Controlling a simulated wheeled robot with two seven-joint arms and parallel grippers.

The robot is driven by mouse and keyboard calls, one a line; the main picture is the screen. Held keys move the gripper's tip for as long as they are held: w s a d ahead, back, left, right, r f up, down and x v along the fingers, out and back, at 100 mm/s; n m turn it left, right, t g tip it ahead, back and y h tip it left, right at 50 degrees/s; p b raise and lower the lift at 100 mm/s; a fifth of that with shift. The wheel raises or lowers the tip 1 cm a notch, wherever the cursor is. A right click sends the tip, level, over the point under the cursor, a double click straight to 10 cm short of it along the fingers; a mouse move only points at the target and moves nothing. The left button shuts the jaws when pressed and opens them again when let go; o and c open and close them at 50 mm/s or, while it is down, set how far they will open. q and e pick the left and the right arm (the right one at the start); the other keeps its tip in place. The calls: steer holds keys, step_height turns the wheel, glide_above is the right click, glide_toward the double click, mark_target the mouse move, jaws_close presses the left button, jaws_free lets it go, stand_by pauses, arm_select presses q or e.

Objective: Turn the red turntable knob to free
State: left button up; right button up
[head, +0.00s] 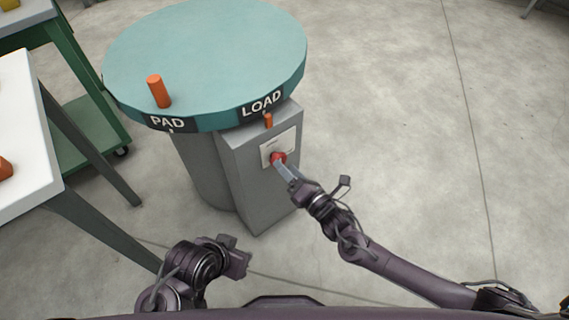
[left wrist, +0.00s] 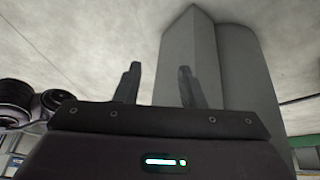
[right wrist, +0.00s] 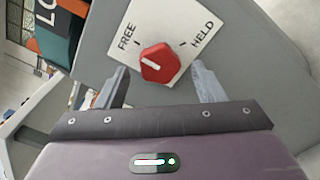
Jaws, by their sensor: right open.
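The red knob (head: 278,158) is on a white plate on the front of the grey pedestal. In the right wrist view the knob (right wrist: 160,63) sits between a FREE label on the left and a HELD label on the right. My right gripper (right wrist: 160,72) is open, with one finger on each side of the knob; gaps show between fingers and knob. My left gripper (left wrist: 158,75) is open and empty, low in front of the pedestal.
The round teal turntable (head: 205,50) tops the pedestal (head: 255,180), with PAD and LOAD labels on its rim. An orange peg (head: 158,90) stands on it. A small orange pin (head: 268,120) is below LOAD. A white table (head: 25,130) is at left; the floor at right is clear.

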arm_select(q)
steer(key=shift+s+a+g+y+p, duration=0.2)
steer(key=shift+a+g+y+p, duration=0.2)
steer(key=shift+a, duration=0.4)
arm_select(e)
steer(key=v, duration=0.5)
steer(key=shift+s+d, duration=0.2)
steer(key=shift+s, duration=0.05)
arm_select(q)
steer(key=shift+r, duration=0.1)
arm_select(e)
steer(key=shift+a, duration=0.1)
